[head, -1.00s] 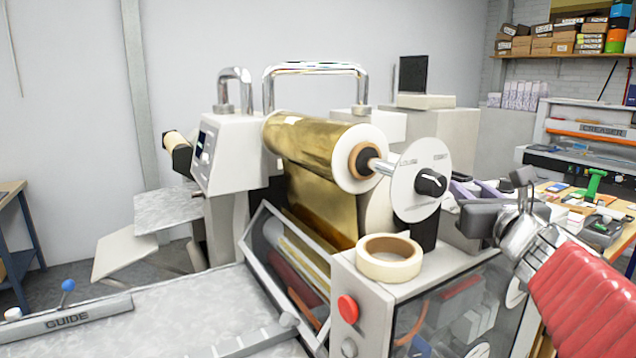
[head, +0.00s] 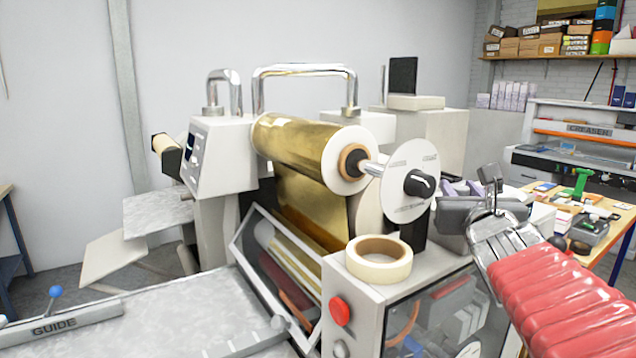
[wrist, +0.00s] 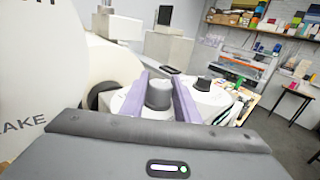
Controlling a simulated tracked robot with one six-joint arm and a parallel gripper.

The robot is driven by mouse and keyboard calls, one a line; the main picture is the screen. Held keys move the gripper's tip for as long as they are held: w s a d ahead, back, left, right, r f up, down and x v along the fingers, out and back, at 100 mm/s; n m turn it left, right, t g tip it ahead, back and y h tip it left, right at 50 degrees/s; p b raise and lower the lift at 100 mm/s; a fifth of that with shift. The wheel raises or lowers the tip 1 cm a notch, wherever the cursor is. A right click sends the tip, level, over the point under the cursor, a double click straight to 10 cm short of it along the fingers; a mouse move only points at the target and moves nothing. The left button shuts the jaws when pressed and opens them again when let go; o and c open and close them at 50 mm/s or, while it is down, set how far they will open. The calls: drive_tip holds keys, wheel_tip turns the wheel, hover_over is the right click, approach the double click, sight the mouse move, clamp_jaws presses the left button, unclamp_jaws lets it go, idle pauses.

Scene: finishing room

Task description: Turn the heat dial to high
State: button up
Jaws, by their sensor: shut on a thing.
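A grey dial knob (wrist: 158,94) on a pale round plate stands between my gripper's two purple fingers in the wrist view. My gripper (head: 463,188) is shut on this knob; it also shows in the wrist view (wrist: 160,100). Any lettering on this dial is not readable, so I cannot tell its setting. A second, darker knob (wrist: 203,84) on its own pale plate stands just right of the fingers. In the head view, the grey gripper body hides most of the dials behind the machine's front cabinet.
A black knob on a white disc (head: 409,188) ends the gold foil roll (head: 306,147), left of my gripper. A tape roll (head: 378,270) lies on the cabinet near a red button (head: 339,311). A cluttered bench (head: 597,207) stands at right.

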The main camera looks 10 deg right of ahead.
drive_tip(key=shift+f, duration=0.4)
drive_tip(key=o, duration=1)
drive_tip(key=shift+r, duration=0.1)
drive_tip(key=shift+o, duration=0.2)
drive_tip(key=shift+s+a+r, duration=0.1)
drive_tip(key=shift+s+a, duration=0.05)
drive_tip(key=shift+s, duration=0.25)
drive_tip(key=v, duration=1.3)
